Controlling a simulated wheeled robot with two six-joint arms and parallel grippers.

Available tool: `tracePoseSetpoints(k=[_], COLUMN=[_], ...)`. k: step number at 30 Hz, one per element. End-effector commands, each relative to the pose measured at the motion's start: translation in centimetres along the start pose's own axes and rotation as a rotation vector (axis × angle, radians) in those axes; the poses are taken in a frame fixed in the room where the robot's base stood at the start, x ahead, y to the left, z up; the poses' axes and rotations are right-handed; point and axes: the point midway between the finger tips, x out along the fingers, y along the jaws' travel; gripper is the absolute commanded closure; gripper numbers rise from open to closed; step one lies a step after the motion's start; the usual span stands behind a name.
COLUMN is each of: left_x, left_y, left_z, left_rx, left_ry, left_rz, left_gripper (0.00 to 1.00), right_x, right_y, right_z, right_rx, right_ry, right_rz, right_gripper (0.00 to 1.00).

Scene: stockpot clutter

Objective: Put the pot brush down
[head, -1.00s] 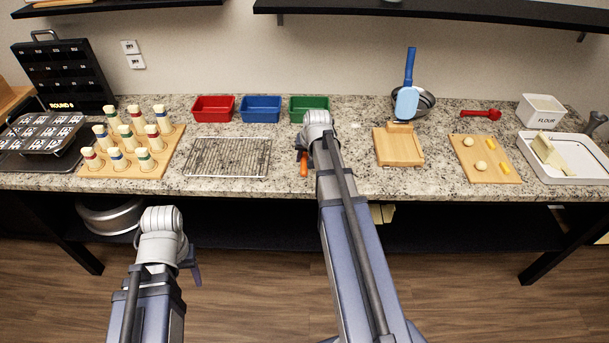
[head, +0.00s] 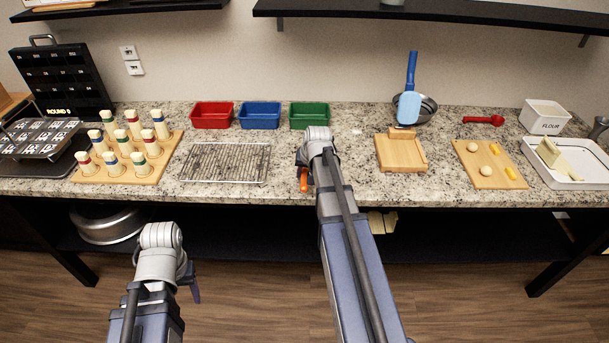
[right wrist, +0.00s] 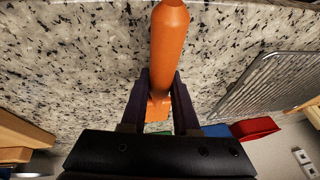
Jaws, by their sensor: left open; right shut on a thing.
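The pot brush shows as an orange handle (head: 304,180) near the front edge of the counter, below the green bin. My right gripper (head: 303,162) is shut on it. In the right wrist view, the orange handle (right wrist: 168,45) sits between the two dark fingers (right wrist: 160,92), with speckled counter behind it. The brush head is hidden, and I cannot tell whether the brush touches the counter. My left gripper (head: 192,282) is open and empty, low in front of the counter.
A wire rack (head: 226,163) lies left of the brush, and a wooden block stand (head: 401,153) is to the right. Red (head: 212,115), blue (head: 260,115) and green (head: 310,115) bins stand behind. Bare granite (head: 352,165) lies between brush and stand.

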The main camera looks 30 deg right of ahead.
Motion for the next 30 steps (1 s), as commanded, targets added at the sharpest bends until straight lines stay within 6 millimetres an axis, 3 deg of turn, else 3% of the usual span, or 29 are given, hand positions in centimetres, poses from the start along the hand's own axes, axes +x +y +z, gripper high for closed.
tracePoseSetpoints(k=[2,3,10,23,30], left_x=[0.4,0.2,0.2,-0.2,-2.3], left_y=[0.0,0.0,0.0,0.0,-0.2], left_z=[0.0,0.0,0.0,0.0,0.1], left_rx=[0.000,0.000,0.000,0.000,0.000], left_ry=[0.000,0.000,0.000,0.000,0.000], left_rz=[0.000,0.000,0.000,0.000,0.000], left_gripper=[0.41,0.41,0.41,0.41,0.41], right_x=[0.4,0.2,0.2,-0.2,-2.5], right_y=[0.1,0.0,0.0,0.0,-0.1], right_z=[0.1,0.1,0.1,-0.1,-0.1], right_rx=[0.000,0.000,0.000,0.000,0.000], right_ry=[0.000,0.000,0.000,0.000,0.000], right_rz=[0.000,0.000,0.000,0.001,0.000], right_gripper=[1.00,0.67,0.41,0.41,0.41])
